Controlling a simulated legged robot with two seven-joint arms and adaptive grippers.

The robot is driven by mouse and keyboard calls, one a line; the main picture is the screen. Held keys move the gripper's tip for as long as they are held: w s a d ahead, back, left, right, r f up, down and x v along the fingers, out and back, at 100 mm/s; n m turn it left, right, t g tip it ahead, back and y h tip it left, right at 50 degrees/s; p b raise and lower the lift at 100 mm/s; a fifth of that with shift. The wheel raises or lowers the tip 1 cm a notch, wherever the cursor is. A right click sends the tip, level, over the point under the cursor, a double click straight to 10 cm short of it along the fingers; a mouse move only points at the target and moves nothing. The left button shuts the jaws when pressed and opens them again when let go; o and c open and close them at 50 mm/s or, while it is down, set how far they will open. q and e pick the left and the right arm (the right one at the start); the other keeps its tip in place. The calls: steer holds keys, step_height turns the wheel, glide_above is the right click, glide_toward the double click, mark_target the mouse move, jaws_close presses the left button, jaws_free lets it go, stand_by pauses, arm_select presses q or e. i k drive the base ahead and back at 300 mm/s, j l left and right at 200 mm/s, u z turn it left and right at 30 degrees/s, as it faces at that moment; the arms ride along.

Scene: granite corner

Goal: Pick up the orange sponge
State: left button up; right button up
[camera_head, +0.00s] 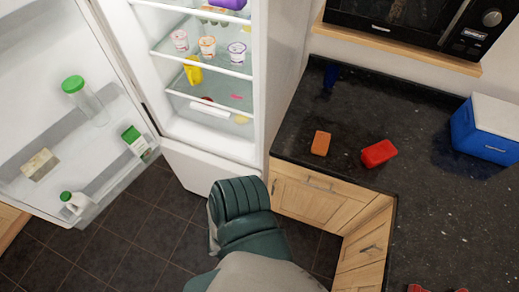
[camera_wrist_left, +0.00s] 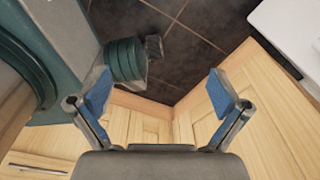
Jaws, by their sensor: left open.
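The orange sponge (camera_head: 320,143) lies flat on the dark granite counter (camera_head: 440,215), close to its front edge and near the fridge. Nothing touches it. My left gripper (camera_wrist_left: 160,88) shows in the left wrist view with its two blue-padded fingers wide apart and nothing between them. Behind the fingers are wooden cabinet fronts and dark floor tiles, and the sponge is not in that view. I cannot make out the left gripper in the head view.
A red block-like object (camera_head: 378,153) lies just right of the sponge. A dark blue cup (camera_head: 331,76) stands behind, and a blue-and-white cooler (camera_head: 484,130) at the right. A microwave (camera_head: 400,20) is above. The fridge (camera_head: 210,140) stands open at the left.

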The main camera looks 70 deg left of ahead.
mark_target(320, 144)
steer(key=j+u, duration=0.1)
steer(key=u, duration=1.55)
steer(key=i+l, duration=0.05)
